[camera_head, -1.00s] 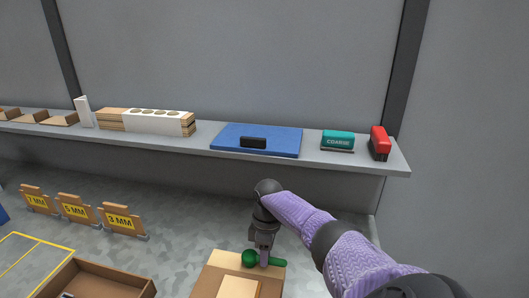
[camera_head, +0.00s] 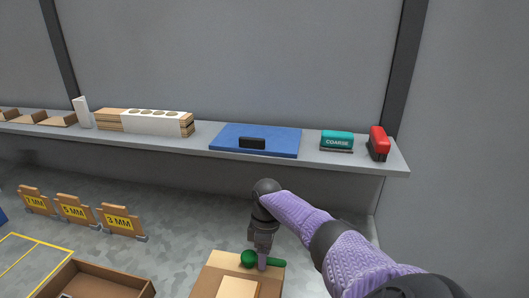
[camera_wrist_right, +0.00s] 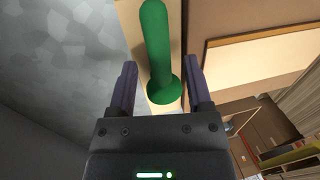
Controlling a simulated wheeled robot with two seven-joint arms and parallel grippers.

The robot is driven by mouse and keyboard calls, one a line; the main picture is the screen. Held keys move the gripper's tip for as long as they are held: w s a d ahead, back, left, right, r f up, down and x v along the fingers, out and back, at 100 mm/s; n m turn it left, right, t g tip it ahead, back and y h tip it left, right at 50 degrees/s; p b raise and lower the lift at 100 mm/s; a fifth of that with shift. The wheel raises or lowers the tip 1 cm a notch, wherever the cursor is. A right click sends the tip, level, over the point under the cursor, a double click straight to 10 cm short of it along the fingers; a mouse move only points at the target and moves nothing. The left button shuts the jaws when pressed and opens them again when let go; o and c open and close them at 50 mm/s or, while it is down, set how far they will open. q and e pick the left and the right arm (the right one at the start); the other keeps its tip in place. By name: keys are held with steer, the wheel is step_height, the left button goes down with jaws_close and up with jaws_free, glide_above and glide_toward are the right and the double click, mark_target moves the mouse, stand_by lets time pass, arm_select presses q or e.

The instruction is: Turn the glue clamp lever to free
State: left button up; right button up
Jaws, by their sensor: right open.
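The green clamp lever (camera_head: 276,262) lies on the wooden block (camera_head: 212,274) at the bottom of the head view, with its round knob at the left and its bar pointing right. In the right wrist view the lever (camera_wrist_right: 156,40) runs up the picture from a round end. My right gripper (camera_head: 262,262) is over the lever and hides part of it. In the wrist view my right gripper (camera_wrist_right: 160,75) is open, with one finger on each side of the lever and gaps showing. My left gripper is not in view.
An open brown box (camera_head: 108,276) stands left of the block. Yellow-labelled stands (camera_head: 74,211) are farther left. Behind, a shelf (camera_head: 210,141) holds a blue board (camera_head: 225,139), a teal COARSE block (camera_head: 337,137) and a red tool (camera_head: 379,141).

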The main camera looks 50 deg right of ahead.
step_height(320, 180, up, 10)
steer(key=d+p, duration=0.1)
steer(key=shift+w+d+f+p, duration=0.2)
steer(key=shift+w+d+p, duration=0.15)
steer(key=shift+w, duration=0.05)
